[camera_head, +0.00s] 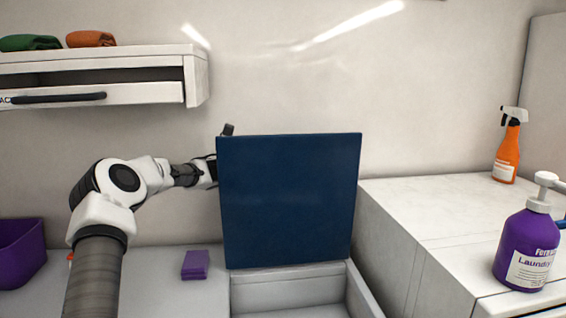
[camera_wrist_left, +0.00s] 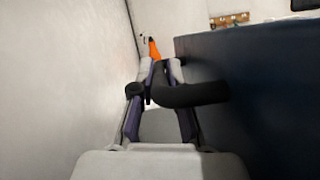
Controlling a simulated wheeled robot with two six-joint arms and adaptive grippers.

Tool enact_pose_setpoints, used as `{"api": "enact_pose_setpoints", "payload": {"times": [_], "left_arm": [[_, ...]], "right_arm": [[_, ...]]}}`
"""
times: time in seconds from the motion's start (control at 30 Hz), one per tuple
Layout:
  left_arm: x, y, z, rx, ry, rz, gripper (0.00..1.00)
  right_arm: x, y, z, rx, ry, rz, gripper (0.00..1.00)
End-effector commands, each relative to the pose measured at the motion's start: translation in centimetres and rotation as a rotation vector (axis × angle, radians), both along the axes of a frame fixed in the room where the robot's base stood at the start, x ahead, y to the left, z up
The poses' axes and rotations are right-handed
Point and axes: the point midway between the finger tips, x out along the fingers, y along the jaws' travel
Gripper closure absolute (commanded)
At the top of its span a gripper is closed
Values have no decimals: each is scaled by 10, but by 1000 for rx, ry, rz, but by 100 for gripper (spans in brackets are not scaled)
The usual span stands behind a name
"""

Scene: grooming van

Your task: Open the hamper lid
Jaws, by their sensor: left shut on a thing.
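The dark blue hamper lid (camera_head: 289,200) stands about upright at the back of the white hamper (camera_head: 288,289), whose opening shows below it. In the left wrist view the lid (camera_wrist_left: 250,110) fills the right side, with a black curved handle (camera_wrist_left: 195,95) on its face. My left gripper (camera_wrist_left: 158,78) is shut on this handle. In the head view my left arm reaches in from the left and its fingertips are hidden behind the lid. My right gripper is in neither view.
A drawer shelf (camera_head: 150,93) hangs above. A white counter (camera_head: 430,215) at right holds an orange spray bottle (camera_head: 507,150) and a purple laundry bottle (camera_head: 527,248).

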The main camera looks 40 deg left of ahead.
Motion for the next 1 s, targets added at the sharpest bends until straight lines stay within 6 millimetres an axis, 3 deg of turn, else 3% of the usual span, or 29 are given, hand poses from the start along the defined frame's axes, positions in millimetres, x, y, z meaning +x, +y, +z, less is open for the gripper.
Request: {"api": "enact_pose_setpoints", "payload": {"times": [0.3, 0.33, 0.37, 0.4, 0.77, 1.0], "left_arm": [[0, -1, 4, 4, -7, -1, 100], [0, -1, 4, 4, -7, -1, 75], [0, -1, 4, 4, -7, -1, 65], [0, 0, 4, 4, -7, -1, 61], [-5, 5, 1, 3, -6, 1, 61], [-39, 40, -18, -1, -10, 4, 61]], "right_arm": [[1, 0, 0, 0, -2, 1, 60], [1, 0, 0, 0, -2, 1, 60], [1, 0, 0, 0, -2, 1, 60], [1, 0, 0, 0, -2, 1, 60], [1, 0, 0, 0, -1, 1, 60], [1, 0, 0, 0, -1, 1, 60]]}}
